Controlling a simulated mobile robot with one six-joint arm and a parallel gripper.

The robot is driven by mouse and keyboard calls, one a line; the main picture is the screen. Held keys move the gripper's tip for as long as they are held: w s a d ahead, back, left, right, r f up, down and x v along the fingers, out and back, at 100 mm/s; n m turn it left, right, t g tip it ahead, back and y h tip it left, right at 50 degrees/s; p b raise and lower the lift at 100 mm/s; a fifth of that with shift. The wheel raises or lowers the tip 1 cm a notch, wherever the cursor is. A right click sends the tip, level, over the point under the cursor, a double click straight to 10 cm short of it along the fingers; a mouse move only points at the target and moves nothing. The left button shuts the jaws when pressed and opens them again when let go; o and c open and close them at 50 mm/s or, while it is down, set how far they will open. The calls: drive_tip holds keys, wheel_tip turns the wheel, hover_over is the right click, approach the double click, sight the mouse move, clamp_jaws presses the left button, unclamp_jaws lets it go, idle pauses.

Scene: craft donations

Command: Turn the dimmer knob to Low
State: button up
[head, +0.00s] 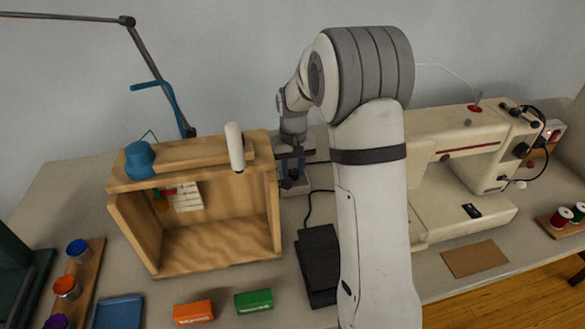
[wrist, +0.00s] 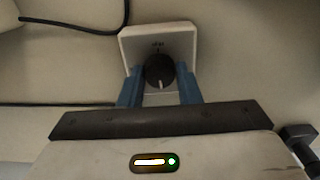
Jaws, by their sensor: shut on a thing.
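The dimmer is a pale square box (wrist: 185,38) with a round black knob (wrist: 159,68) on its face, seen in the wrist view. A short white pointer line on the knob points toward the bottom of that picture. A small marking sits above the knob, too small to read surely. My gripper (wrist: 159,88) has its two blue fingers on the left and right sides of the knob, shut on it. In the head view my gripper (head: 290,168) is beyond the wooden box's right side, pointing down, and the knob is hard to make out there.
An open wooden box (head: 150,238) stands left of my gripper, with a blue cap-shaped thing (head: 139,160) on top. A sewing machine (head: 455,165) stands right. A black pedal (head: 318,262), orange box (head: 193,311) and green box (head: 254,301) lie in front. A dark cable (wrist: 90,28) runs near the dimmer.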

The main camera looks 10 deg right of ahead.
drive_tip(key=shift+m, duration=0.3)
drive_tip(key=m+p, duration=0.1)
drive_tip(key=m, duration=0.2)
drive_tip(key=shift+m, duration=0.3)
drive_tip(key=m, duration=0.4)
drive_tip(key=shift+r+m+p, duration=0.1)
drive_tip(key=shift+m+p, duration=0.2)
drive_tip(key=m, duration=0.4)
drive_tip(key=shift+m+p, duration=0.4)
drive_tip(key=shift+m, duration=2.1)
drive_tip(key=o, duration=1)
drive_tip(key=shift+c, duration=0.2)
